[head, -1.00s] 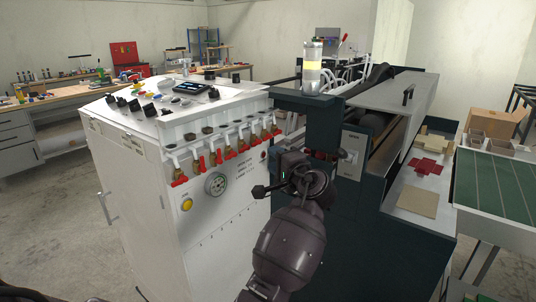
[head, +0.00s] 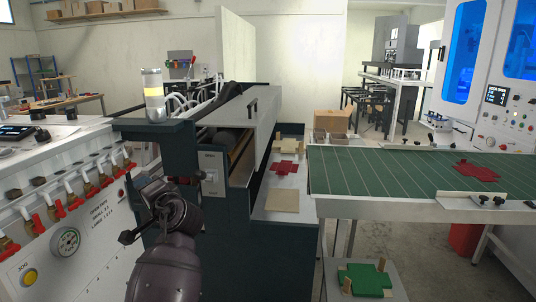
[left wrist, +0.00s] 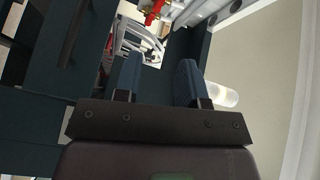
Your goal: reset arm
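One dark arm of mine rises from the bottom of the head view in front of the machine's dark green frame (head: 255,262). I take it as my left arm, since the left wrist view shows the same frame, red handles and signal lamp close by. My left gripper (left wrist: 158,70) shows two blue-grey fingers set apart with nothing between them. Its fingertips are hard to make out in the head view. My right arm and gripper are not in view.
The white cabinet with red-handled valves (head: 72,193) stands close left of the arm. A signal lamp (head: 153,95) tops the frame. Right are a shelf with a red cross-shaped blank (head: 286,168), a green conveyor table (head: 390,172) and a low stand with a green blank (head: 363,278).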

